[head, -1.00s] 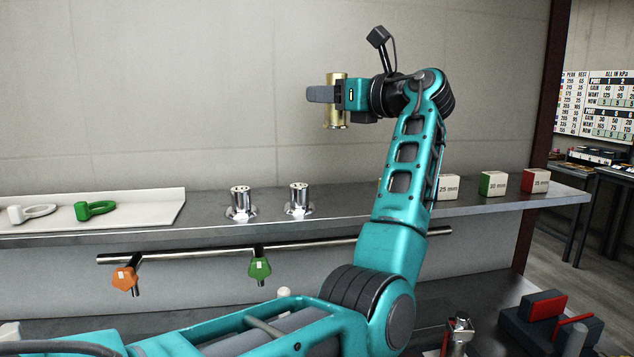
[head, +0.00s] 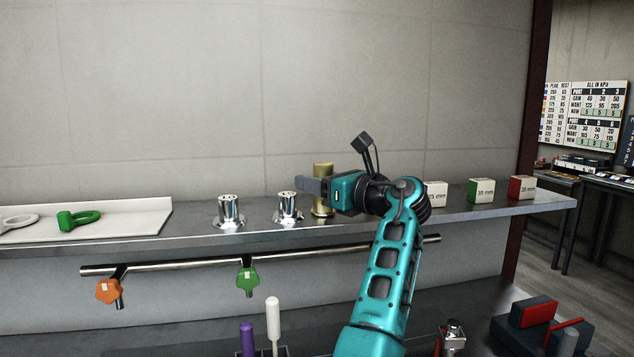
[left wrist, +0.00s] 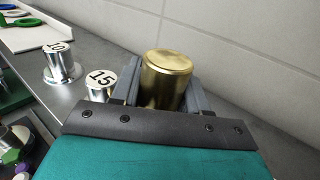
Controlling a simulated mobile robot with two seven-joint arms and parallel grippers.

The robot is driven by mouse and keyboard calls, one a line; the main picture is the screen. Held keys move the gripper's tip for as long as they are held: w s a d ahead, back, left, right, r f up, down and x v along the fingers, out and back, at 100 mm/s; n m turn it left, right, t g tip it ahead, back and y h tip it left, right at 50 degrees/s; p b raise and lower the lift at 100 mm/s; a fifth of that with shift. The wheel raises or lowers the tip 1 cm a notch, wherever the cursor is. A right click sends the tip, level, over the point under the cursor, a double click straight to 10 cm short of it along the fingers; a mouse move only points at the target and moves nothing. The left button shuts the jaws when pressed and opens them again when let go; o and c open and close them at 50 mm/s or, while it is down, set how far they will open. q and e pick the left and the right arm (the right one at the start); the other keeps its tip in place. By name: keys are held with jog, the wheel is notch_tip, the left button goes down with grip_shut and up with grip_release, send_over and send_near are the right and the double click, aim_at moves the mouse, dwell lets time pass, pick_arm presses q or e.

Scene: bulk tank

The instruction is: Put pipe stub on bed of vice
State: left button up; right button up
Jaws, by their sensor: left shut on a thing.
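A brass cylinder (head: 322,190), which I take for the pipe stub, is between the fingers of my left gripper (head: 318,187). The gripper is shut on it, with the cylinder upright at shelf level. I cannot tell whether its foot touches the shelf. In the left wrist view the brass top (left wrist: 167,63) shows between both fingers. A dark block with red faces (head: 510,326), probably the vice, is at the lower right, well below the gripper. Its bed cannot be made out. My right gripper is not in view.
Two chrome posts (head: 229,212) (head: 288,208) stand on the shelf (head: 190,245) left of the brass cylinder. Marked size blocks (head: 481,191) stand to the right. A rail with orange (head: 109,291) and green (head: 248,279) knobs runs below the shelf.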

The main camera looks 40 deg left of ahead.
pick_arm(q)
jog(key=o, duration=1.1)
jog(key=shift+f, duration=0.1)
jog(key=shift+o, duration=0.2)
